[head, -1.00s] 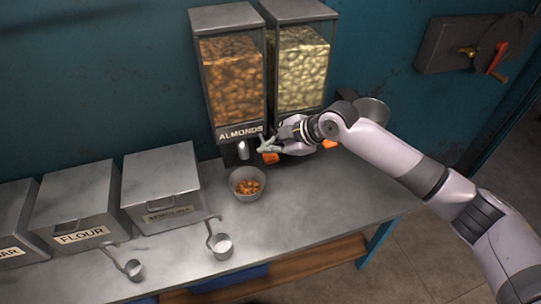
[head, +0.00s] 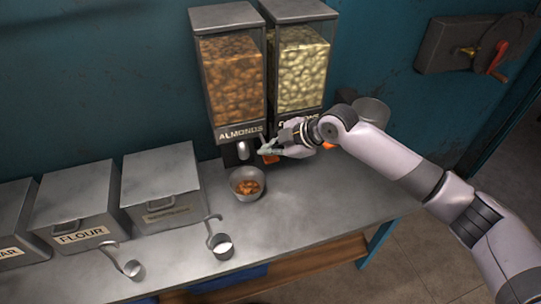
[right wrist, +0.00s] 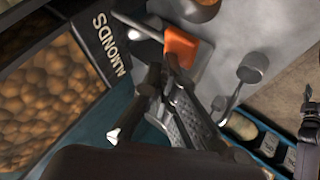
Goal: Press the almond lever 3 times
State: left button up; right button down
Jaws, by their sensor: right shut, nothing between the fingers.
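The almond dispenser (head: 232,82) stands against the wall, with a label reading ALMONDS. Its orange lever (head: 268,142) sits at the lower right of that label, partly covered by my right gripper (head: 265,151). In the right wrist view the lever (right wrist: 184,46) is just beyond the shut fingertips (right wrist: 172,68). I cannot tell whether they touch it. The right gripper is empty. A metal bowl (head: 236,187) with some almonds (head: 248,187) stands below the almond spout (head: 243,150). My left gripper is not in view.
A second dispenser (head: 302,70) with pale contents stands close on the right, with its own orange lever (head: 328,146). Metal bins, including the flour bin (head: 75,205), and two scoops (head: 221,245) are on the left. The counter front (head: 300,225) is clear.

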jog(key=shift+f+b, duration=0.65)
jog(key=shift+f, duration=0.7)
dwell(0.7)
jog(key=shift+r, duration=0.1)
jog(key=shift+r+p, duration=1.45)
jog(key=shift+r, duration=0.2)
notch_tip(320, 180, up, 5)
jog(key=p, duration=0.4)
jog(key=shift+r, duration=0.1)
dwell(1.3)
